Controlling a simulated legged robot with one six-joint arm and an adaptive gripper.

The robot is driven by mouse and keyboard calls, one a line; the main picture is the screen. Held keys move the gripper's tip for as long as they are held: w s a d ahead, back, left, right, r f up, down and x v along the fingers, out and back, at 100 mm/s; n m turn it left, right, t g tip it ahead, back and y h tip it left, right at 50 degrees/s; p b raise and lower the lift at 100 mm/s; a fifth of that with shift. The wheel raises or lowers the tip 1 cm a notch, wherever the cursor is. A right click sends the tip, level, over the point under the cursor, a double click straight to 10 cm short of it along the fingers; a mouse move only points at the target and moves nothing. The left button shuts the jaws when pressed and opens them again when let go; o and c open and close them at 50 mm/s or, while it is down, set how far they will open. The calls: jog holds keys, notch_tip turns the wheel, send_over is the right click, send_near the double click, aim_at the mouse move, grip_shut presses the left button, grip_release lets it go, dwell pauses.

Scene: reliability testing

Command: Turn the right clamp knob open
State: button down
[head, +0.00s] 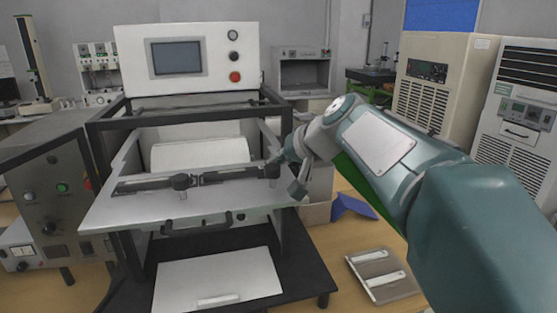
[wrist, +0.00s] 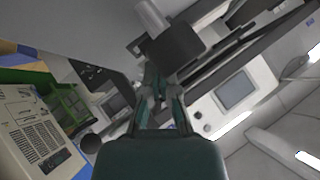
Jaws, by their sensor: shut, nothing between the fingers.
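The right clamp knob (head: 272,170) is dark and sits at the right end of the black clamp bar (head: 235,177) on the machine's tray. The left clamp knob (head: 181,182) stands further left on the bar. My gripper (head: 283,160) is just beside the right knob, partly hidden by my own wrist. In the tilted wrist view, my gripper (wrist: 156,88) has its fingers close together and empty. A dark block-like knob (wrist: 174,47) with a pale post lies just past the fingertips; I cannot tell whether they touch it.
The machine's grey tray (head: 130,212) juts forward, with a black frame (head: 97,150) around it. A control panel with a screen (head: 176,58) rises behind. A grey control box (head: 50,190) stands at left. A white plate (head: 218,280) lies in front below.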

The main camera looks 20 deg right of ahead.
jog(key=shift+a, duration=0.1)
jog(key=shift+w+a+n, duration=0.1)
jog(key=shift+a+n, duration=0.2)
jog(key=shift+a, duration=0.1)
jog(key=shift+y, duration=0.3)
jog(key=shift+d+n+g+y, duration=0.1)
jog(key=shift+n+g+y, duration=0.2)
jog(key=shift+n+g, duration=0.15)
